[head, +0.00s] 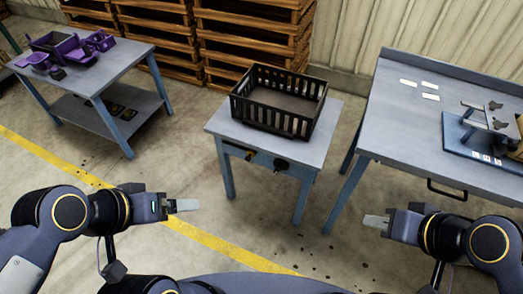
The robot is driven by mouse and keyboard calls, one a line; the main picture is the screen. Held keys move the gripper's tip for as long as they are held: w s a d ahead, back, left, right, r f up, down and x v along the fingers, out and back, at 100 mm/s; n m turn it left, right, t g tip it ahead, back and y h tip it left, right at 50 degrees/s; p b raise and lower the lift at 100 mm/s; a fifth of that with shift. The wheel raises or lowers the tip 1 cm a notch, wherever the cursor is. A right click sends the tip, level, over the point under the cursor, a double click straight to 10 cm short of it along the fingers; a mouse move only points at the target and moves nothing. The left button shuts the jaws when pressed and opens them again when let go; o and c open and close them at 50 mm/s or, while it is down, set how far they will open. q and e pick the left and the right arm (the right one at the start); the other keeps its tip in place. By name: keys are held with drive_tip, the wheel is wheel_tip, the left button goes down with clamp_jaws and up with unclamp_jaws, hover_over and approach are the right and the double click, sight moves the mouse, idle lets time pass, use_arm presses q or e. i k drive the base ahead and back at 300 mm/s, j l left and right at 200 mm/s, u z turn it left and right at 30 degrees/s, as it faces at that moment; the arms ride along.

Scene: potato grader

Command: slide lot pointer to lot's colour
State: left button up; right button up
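A dark strip with a small orange-brown mark (238,149) runs along the front edge of the small middle table (225,125). A black knob-like piece (281,164) sits at its right part; it may be the lot pointer, but it is too small to be sure. No lot colours can be read. My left gripper (186,206) is at the lower left, apart from the table and holding nothing visible. My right gripper (375,222) is at the lower right, also apart from everything. Finger gaps are not clear on either.
A black slatted crate (250,114) stands on the middle table. Purple bins (70,50) sit on the left table (125,62). The right bench (400,125) holds white cards (430,97) and a blue board (458,138) with a device. Floor before the middle table is clear.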

sight(250, 154)
drive_tip(key=i+l+u, duration=0.2)
drive_tip(key=l, duration=0.2)
drive_tip(key=l+u, duration=0.2)
drive_tip(key=l, duration=0.25)
drive_tip(key=i+l+u, duration=0.2)
drive_tip(key=l, duration=0.25)
drive_tip(key=k, duration=0.05)
